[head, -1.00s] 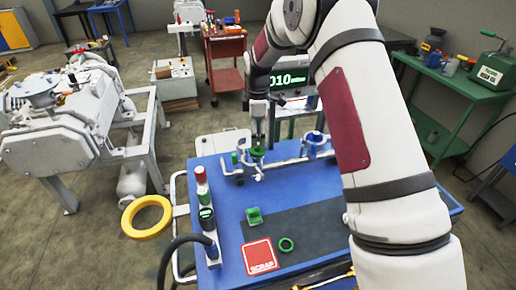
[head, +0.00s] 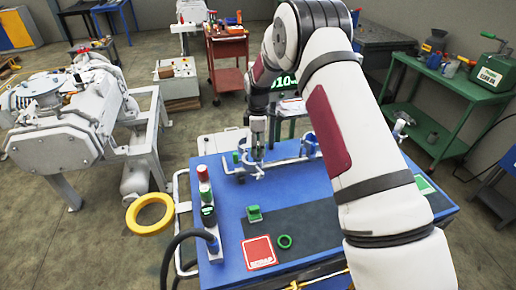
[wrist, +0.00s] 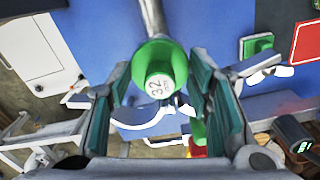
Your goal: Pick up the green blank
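The green blank (wrist: 160,68), a round piece with a narrower head marked 32, shows in the wrist view between the two teal finger pads. My gripper (wrist: 160,60) is open, one finger on each side, with gaps beside the narrower head; contact with the wider part cannot be made out. In the head view my gripper (head: 258,150) points down at the metal fixture (head: 280,163) at the back of the blue table, and the blank there is mostly hidden by the fingers.
The blue table (head: 232,255) carries a green block (head: 254,213), a green ring (head: 285,241), a red scrap square (head: 259,252) and a button post (head: 207,205) at left. A dark mat (head: 315,222) is mostly clear. A yellow ring (head: 148,214) stands left of the table.

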